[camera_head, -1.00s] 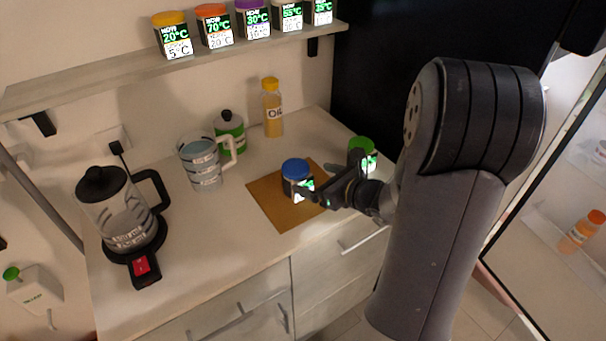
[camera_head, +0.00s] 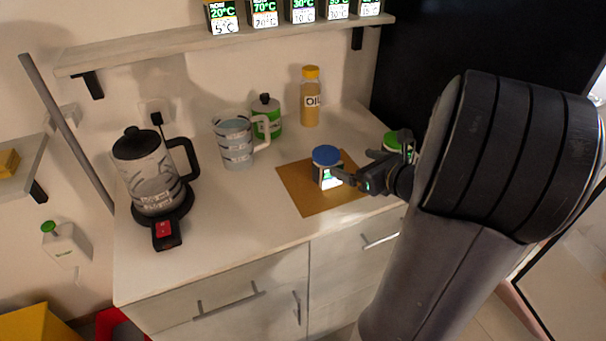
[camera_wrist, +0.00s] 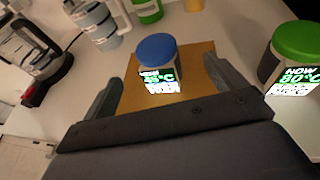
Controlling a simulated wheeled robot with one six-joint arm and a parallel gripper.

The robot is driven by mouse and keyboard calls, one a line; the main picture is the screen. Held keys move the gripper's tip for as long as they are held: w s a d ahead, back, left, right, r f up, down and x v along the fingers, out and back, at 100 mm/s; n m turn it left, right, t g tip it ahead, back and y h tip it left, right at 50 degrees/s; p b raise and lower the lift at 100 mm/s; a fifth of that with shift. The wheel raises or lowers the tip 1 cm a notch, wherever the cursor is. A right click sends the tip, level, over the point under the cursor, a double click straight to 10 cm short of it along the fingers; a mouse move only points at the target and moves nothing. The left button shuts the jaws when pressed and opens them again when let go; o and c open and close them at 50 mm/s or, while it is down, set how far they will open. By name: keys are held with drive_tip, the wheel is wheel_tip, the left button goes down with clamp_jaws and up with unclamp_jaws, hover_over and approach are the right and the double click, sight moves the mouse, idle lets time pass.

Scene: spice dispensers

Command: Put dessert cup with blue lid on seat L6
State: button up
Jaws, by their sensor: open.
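The dessert cup with the blue lid (camera_head: 326,155) stands upright on a brown mat (camera_head: 300,196) on the counter. It also shows in the wrist view (camera_wrist: 158,58), with a lit display on its front. My gripper (camera_head: 352,166) is just right of the cup in the head view. In the wrist view the open, empty fingers of my gripper (camera_wrist: 168,88) point toward the cup, one on each side, with the cup ahead of them. I see no contact. Seat L6 cannot be made out in these frames.
A green-lidded cup (camera_wrist: 297,58) stands close on the right. A kettle (camera_head: 150,175), a measuring jug (camera_head: 234,142), a green jar (camera_head: 268,118) and an oil bottle (camera_head: 310,98) stand on the counter. A wall shelf (camera_head: 150,52) holds several display cups.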

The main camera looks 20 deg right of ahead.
sight(332, 157)
drive_tip(key=x, duration=0.5)
drive_tip(key=shift+w, duration=0.15)
drive_tip(key=shift+a+x, duration=0.2)
drive_tip(key=shift+x, duration=1.2)
drive_tip(key=shift+a+x, duration=0.2)
drive_tip(key=shift+x, duration=1.15)
drive_tip(key=shift+f, duration=0.15)
drive_tip(key=c, duration=1.2)
drive_tip(key=shift+c, duration=0.6)
